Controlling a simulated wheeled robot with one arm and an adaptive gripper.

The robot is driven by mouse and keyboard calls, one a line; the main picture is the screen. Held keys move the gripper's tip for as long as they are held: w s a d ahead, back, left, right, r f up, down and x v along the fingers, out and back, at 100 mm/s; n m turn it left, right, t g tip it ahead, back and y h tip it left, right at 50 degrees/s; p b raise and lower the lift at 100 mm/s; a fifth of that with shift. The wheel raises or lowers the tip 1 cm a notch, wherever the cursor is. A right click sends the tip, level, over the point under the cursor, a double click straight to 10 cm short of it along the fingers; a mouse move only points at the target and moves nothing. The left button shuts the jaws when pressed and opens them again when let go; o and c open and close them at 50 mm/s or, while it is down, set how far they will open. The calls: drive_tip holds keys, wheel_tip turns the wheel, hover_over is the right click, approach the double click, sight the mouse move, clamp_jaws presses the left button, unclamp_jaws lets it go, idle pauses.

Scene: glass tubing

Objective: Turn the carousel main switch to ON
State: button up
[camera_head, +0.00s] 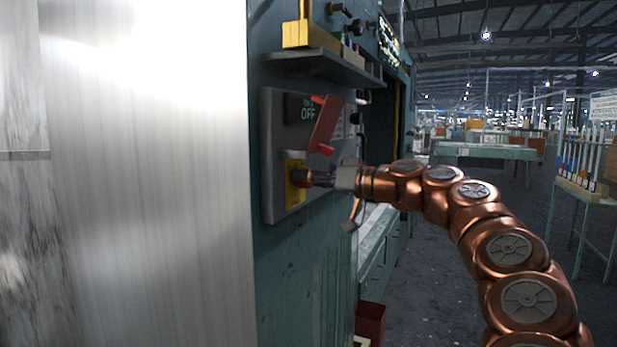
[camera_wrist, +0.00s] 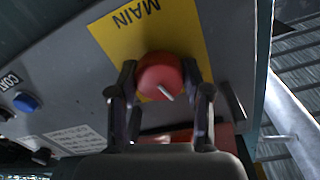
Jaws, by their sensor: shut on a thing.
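The main switch is a red round knob (camera_wrist: 160,74) on a yellow plate (camera_wrist: 118,38) lettered MAIN, which reads upside down in the wrist view. A white mark on the knob slants toward the lower right there. My gripper (camera_wrist: 159,82) has one finger on each side of the knob and is shut on it. In the head view my gripper (camera_head: 309,178) meets the yellow plate (camera_head: 291,192) from the right, and it partly hides the knob.
The switch sits on a grey box (camera_head: 274,205) on the teal machine. A red lever-like part (camera_head: 325,124) stands out just above my gripper. A shelf (camera_head: 318,67) juts out higher up. A blue button (camera_wrist: 27,102) lies left in the wrist view.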

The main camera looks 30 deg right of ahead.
drive_tip(key=m+p, duration=0.3)
drive_tip(key=m, duration=0.3)
drive_tip(key=shift+r+g, duration=0.1)
drive_tip(key=shift+g, duration=0.2)
drive_tip(key=m+p, duration=0.3)
drive_tip(key=m, duration=0.2)
drive_tip(key=shift+y+p, duration=0.3)
drive_tip(key=shift+p, duration=0.05)
drive_tip(key=shift+f+m, duration=0.2)
drive_tip(key=shift+m, duration=0.1)
drive_tip(key=o, duration=1.2)
drive_tip(key=shift+c, duration=0.2)
drive_tip(key=shift+r, duration=0.1)
